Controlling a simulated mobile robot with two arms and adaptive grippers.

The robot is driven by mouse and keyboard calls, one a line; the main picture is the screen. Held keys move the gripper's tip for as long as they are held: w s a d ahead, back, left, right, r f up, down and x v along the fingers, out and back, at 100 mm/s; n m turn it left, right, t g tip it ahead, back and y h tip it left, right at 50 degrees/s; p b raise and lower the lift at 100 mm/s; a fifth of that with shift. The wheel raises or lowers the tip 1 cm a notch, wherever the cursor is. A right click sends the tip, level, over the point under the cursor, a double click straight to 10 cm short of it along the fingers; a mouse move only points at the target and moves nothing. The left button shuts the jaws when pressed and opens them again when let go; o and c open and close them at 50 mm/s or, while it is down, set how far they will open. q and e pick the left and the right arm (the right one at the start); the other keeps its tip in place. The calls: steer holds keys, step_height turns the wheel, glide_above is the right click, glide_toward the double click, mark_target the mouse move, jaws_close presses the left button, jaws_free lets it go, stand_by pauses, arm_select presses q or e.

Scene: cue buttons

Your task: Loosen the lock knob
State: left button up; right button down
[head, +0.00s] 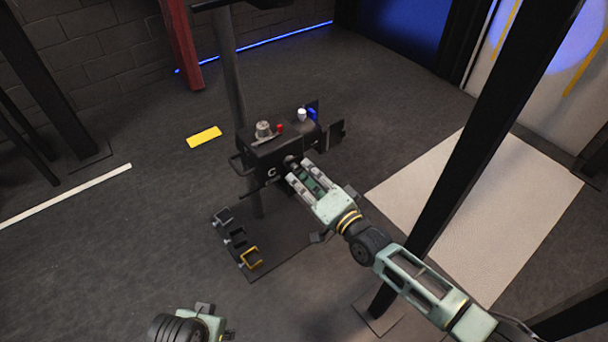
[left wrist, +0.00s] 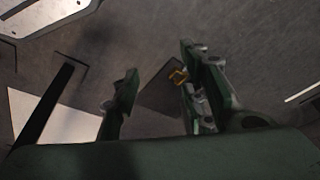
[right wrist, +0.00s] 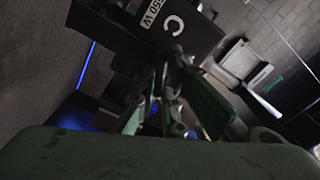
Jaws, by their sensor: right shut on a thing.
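A black box-shaped device (head: 262,152) is mounted on an upright pole, with a letter C on its near face. A small dark knob (head: 290,160) on that face is mostly hidden by my right gripper (head: 289,171). The right fingers are shut on this knob at the face. In the right wrist view, the right gripper (right wrist: 168,62) closes just below the face marked C and 650 W (right wrist: 165,22); the knob itself is hard to make out there. My left gripper (left wrist: 158,62) is open and empty, well away from the device, above the floor.
A silver part (head: 263,129), a red knob (head: 280,128), a white knob (head: 301,114) and a blue one (head: 312,113) sit on the device's top. Clamps, one yellow (head: 251,258), lie on the dark base plate (head: 290,247). A dark post (head: 480,150) stands by my right arm.

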steer(key=shift+n, duration=1)
steer(key=n+p, duration=0.1)
steer(key=n, duration=0.1)
steer(key=shift+n, duration=0.3)
steer(key=n+p, duration=0.1)
steer(key=n, duration=0.3)
steer(key=shift+n, duration=0.3)
steer(key=n, duration=0.3)
steer(key=shift+n, duration=0.3)
arm_select(q)
step_height(320, 180, down, 11)
steer(key=s, duration=0.2)
steer(key=shift+s+a+r+g+p, duration=0.15)
steer(key=shift+s+g+p, duration=0.1)
steer(key=shift+g+p, duration=0.2)
arm_select(e)
steer(key=shift+n, duration=1.9)
arm_select(q)
steer(key=shift+s+f, duration=0.15)
steer(key=shift+f, duration=0.05)
arm_select(e)
steer(key=shift+f, duration=0.1)
steer(key=c, duration=1.8)
jaws_free()
steer(key=shift+c, duration=0.2)
arm_select(q)
steer(key=shift+r, duration=0.1)
